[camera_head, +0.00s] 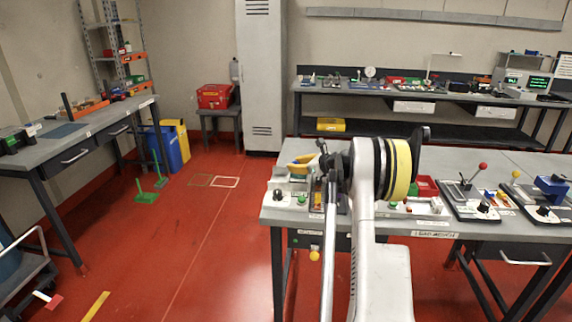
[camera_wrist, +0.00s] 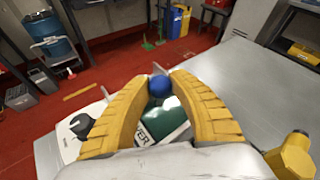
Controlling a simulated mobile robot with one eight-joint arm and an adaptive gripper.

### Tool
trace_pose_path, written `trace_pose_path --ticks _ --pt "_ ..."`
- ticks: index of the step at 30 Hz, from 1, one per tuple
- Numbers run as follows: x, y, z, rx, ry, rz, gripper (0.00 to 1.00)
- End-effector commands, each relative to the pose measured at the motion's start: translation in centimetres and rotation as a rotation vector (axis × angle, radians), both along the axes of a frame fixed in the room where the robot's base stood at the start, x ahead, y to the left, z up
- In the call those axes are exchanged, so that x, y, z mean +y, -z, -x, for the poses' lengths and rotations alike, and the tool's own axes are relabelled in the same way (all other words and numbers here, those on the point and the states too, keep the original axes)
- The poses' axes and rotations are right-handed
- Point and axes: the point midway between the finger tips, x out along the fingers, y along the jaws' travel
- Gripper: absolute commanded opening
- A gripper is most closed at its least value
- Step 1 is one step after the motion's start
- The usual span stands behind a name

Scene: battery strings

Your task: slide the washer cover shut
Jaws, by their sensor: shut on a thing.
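In the wrist view my gripper (camera_wrist: 160,80) has its two yellow fingers closed around a small blue ball knob (camera_wrist: 158,87). Below the knob, between the fingers, lies a dark green panel (camera_wrist: 166,120) with a white label, partly hidden, whose visible letters look like the end of "COVER". I cannot tell from this view how far the cover is slid. In the head view my gripper (camera_head: 303,164) is low over the near left corner of the workbench. My arm hides most of the device there.
A white unit with a black knob (camera_wrist: 80,125) sits left of my fingers. The workbench (camera_wrist: 262,85) is bare to the right in the wrist view. A red tray (camera_head: 426,187) and lever panels (camera_head: 475,200) stand farther right. Open red floor lies left of the bench.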

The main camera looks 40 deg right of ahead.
Motion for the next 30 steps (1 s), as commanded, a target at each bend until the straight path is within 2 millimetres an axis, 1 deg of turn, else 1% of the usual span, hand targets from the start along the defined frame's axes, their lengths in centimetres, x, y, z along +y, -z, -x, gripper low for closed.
trace_pose_path --ticks 1,8,9,10,11,19,22,26,30 --pt "-0.3 0.0 0.2 0.001 0.004 0.002 0.0" --pt "-0.3 0.1 0.3 0.001 0.005 0.002 0.0" --pt "-0.4 0.1 0.3 0.001 0.005 0.002 0.37" --pt "-0.4 0.1 0.3 0.001 0.005 0.002 0.46" --pt "-0.3 0.0 0.3 0.001 0.005 0.002 0.49" --pt "-0.2 0.0 0.2 0.0 0.003 0.001 0.49" --pt "-0.3 -0.2 0.7 0.001 0.004 0.001 0.49" --pt "-0.4 -1.0 2.6 0.001 0.004 0.001 0.49" --pt "-0.5 -2.2 5.6 0.001 0.006 0.0 0.49"
